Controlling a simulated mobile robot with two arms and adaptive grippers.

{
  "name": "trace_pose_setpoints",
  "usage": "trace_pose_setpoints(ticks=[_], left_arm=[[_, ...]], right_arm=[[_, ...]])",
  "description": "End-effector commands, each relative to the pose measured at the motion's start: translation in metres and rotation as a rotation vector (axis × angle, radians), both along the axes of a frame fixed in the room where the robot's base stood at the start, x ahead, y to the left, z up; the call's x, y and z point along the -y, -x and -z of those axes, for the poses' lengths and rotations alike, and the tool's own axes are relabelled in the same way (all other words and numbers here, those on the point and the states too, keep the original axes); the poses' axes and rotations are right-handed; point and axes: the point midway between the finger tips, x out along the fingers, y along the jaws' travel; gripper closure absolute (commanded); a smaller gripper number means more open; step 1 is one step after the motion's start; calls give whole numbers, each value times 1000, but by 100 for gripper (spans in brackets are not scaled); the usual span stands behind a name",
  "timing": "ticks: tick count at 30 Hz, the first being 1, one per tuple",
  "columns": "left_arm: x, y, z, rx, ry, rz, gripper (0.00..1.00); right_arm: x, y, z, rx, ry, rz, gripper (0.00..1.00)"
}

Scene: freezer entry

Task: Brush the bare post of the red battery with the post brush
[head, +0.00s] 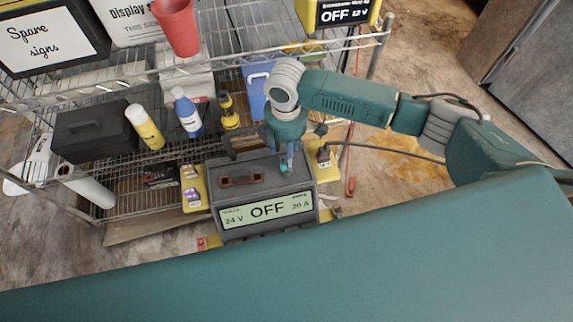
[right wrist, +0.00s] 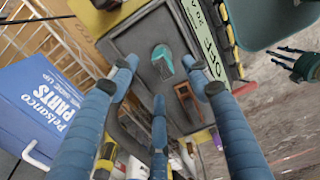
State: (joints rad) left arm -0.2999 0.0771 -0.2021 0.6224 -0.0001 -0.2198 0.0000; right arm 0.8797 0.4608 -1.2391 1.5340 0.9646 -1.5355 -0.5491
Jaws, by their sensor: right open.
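A small teal piece (right wrist: 163,61), which looks like the post brush, stands on the dark top of a charger box (head: 225,165). It also shows in the head view (head: 284,169), just under my right gripper (head: 291,150). In the right wrist view my right gripper (right wrist: 165,88) has its three blue fingers spread, with nothing between them; the teal piece lies beyond their tips. I cannot make out a red battery or its bare post. A dark-fingered teal part at the right edge of the wrist view (right wrist: 292,60) may be my left gripper; its opening is unclear.
The charger has a brown handle (head: 240,180) and a screen reading OFF (head: 267,208). Behind is a wire shelf with a yellow bottle (head: 146,127), a blue bottle (head: 187,113) and a dark toolbox (head: 92,135). A cable (head: 385,148) runs right.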

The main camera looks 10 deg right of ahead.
Motion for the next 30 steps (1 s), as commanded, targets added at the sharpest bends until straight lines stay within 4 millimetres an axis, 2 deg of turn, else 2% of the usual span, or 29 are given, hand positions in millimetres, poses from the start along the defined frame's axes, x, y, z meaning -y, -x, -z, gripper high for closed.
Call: trace_pose_setpoints(ticks=[8,15,19,25,30], left_arm=[[-2,1,-3,-2,-2,-2,60],[-4,1,-5,-3,-5,-2,60],[-4,1,-5,-3,-6,-3,60],[-4,1,-5,-3,-6,-3,60],[-4,1,-5,-3,-5,-2,60]], right_arm=[[-1,2,24,0,0,1,52],[-4,5,60,0,-1,0,52],[-4,5,67,2,-1,0,52],[-4,5,67,2,-1,0,52],[-4,5,67,2,-2,0,85]])
